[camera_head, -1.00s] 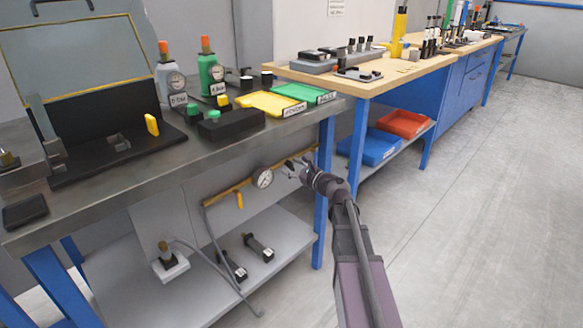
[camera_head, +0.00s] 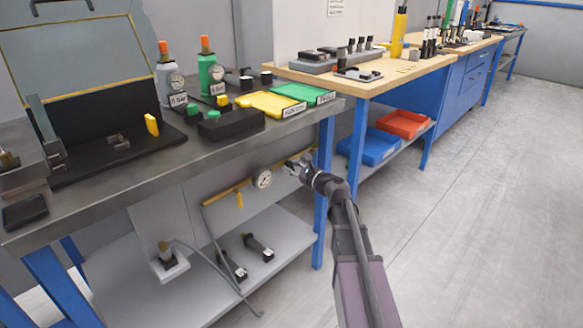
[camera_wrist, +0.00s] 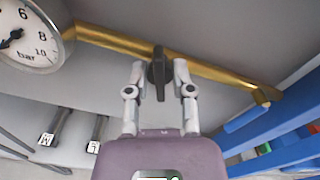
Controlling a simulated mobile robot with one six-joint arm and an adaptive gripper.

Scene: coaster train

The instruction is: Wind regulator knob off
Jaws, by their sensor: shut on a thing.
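The regulator knob (camera_wrist: 158,76) is a black, narrow handle on the brass pipe (camera_wrist: 215,72), upright in the wrist view. My gripper (camera_wrist: 159,70) is shut on it, with one pale finger on each side. In the head view my gripper (camera_head: 293,164) is at the right part of the pipe (camera_head: 225,192), below the workbench top, and it hides the knob. A round white pressure gauge (camera_wrist: 28,38) marked in bar sits left of the knob; it also shows in the head view (camera_head: 263,178).
A yellow lever (camera_head: 240,200) hangs from the pipe left of the gauge. The grey lower shelf (camera_head: 205,284) carries small black fittings. A blue bench leg (camera_head: 322,200) stands close to my gripper. Blue (camera_head: 372,149) and red (camera_head: 403,124) bins lie right. The floor at right is clear.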

